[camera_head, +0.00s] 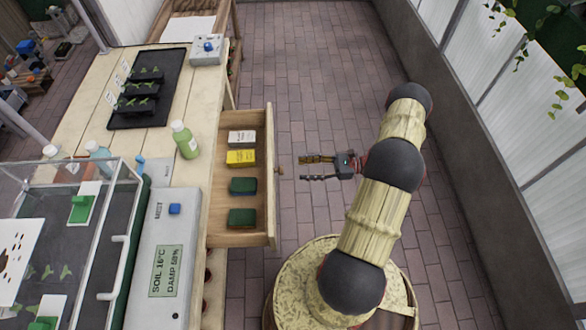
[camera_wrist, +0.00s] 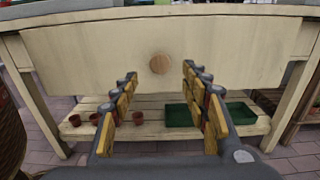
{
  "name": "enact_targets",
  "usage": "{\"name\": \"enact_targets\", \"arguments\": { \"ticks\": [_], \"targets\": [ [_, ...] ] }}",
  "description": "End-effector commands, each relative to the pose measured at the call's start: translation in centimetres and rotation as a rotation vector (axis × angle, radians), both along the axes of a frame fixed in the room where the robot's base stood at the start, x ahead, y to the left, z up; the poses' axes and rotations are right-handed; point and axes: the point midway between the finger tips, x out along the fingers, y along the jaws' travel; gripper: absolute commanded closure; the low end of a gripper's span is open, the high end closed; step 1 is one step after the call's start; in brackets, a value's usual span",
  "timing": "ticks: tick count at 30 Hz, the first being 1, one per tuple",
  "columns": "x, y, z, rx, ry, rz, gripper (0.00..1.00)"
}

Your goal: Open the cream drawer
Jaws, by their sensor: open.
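The cream drawer (camera_head: 270,196) is pulled out from the right side of the bench in the head view. Boxes and packets lie inside it: a white one (camera_head: 242,138), a yellow one (camera_head: 240,157) and two green ones (camera_head: 243,186). Its front (camera_wrist: 90,55) fills the upper part of the wrist view, with a round wooden knob (camera_wrist: 159,64) in the middle. My gripper (camera_head: 300,169) is open and empty, to the right of the knob (camera_head: 280,170) and apart from it. In the wrist view its fingers (camera_wrist: 160,80) spread either side below the knob.
On the bench (camera_head: 77,113) stand a green bottle (camera_head: 185,139), a black seedling tray (camera_head: 148,88), a grey control box (camera_head: 163,260) and a glass case. Below the drawer, a shelf holds small pots (camera_wrist: 138,118) and a green tray (camera_wrist: 178,115). The brick floor (camera_head: 300,70) beyond my gripper is clear.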

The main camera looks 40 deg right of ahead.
Motion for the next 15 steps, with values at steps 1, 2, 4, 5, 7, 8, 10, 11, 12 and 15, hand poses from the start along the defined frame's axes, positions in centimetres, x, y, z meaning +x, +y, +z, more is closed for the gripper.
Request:
{"name": "enact_targets", "arguments": {
  "ticks": [1, 2, 4, 5, 7, 8, 10, 11, 12, 15],
  "targets": [
    [-0.5, -0.8, 0.0, -0.001, -0.001, -0.003, 0.54],
    [-0.8, -1.2, 0.0, -0.001, -0.001, -0.003, 0.54],
    [-1.4, -1.9, 0.0, 0.0, 0.0, -0.002, 0.54],
    [-1.5, -2.2, 0.0, -0.001, -0.001, -0.002, 0.54],
    [-1.9, -2.7, 0.0, -0.001, -0.001, -0.001, 0.54],
    [-2.0, -2.8, 0.0, -0.001, -0.001, -0.001, 0.54],
    [-2.2, -3.0, 0.0, 0.0, 0.0, 0.0, 0.54],
    [-2.2, -3.1, 0.0, 0.0, 0.0, 0.0, 0.54],
    [-2.2, -3.1, 0.0, 0.0, 0.0, 0.0, 0.54],
    [-2.3, -3.1, 0.0, 0.0, 0.0, 0.0, 0.54]
  ]
}}
